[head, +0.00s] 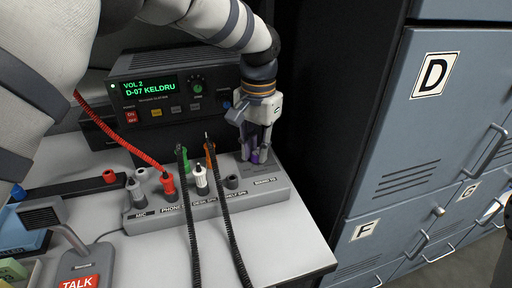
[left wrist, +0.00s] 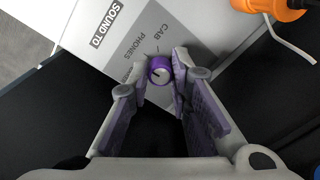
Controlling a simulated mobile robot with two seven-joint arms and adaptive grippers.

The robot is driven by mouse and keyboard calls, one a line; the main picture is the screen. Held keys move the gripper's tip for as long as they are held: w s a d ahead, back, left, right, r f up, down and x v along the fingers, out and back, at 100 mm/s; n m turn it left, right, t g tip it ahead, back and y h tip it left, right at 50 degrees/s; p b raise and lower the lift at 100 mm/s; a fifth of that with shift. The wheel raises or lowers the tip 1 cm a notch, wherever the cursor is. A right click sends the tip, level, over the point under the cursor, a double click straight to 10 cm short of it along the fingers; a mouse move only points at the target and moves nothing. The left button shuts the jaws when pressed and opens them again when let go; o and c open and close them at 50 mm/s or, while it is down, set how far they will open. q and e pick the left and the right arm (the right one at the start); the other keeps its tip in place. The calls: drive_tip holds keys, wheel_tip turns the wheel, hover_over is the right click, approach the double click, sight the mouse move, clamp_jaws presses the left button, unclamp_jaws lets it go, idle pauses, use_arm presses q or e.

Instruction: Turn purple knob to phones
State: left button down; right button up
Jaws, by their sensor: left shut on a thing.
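The purple knob (left wrist: 159,70) sits on the "SOUND TO" end of the grey panel box (head: 208,208). In the left wrist view it stands between my left fingertips (left wrist: 161,84), which are closed in on its sides. "CAB" and "PHONES" are printed on the panel around it, with a third label partly hidden by a finger. The knob has a short dark mark, seemingly toward the lower left in that view; its exact setting is hard to tell. In the head view my left gripper (head: 258,152) reaches down over the knob and hides most of it. My right gripper does not show clearly.
A radio unit (head: 165,103) with a green display reading "VOL 2, D-07 KELDRU" stands behind the panel. Several coloured plugs and black cords (head: 228,225) lie left of the gripper. A "TALK" microphone base (head: 78,268) is front left. Blue-grey lockers (head: 425,130) stand right.

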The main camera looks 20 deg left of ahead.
sight(257, 154)
use_arm(q)
drive_tip(key=shift+m, duration=0.5)
drive_tip(key=c, duration=1.5)
unclamp_jaws()
drive_tip(key=shift+o, duration=0.2)
drive_tip(key=shift+r, duration=0.1)
wheel_tip(257, 154, up, 12)
drive_tip(key=shift+d, duration=0.15)
drive_tip(key=shift+s, duration=0.1)
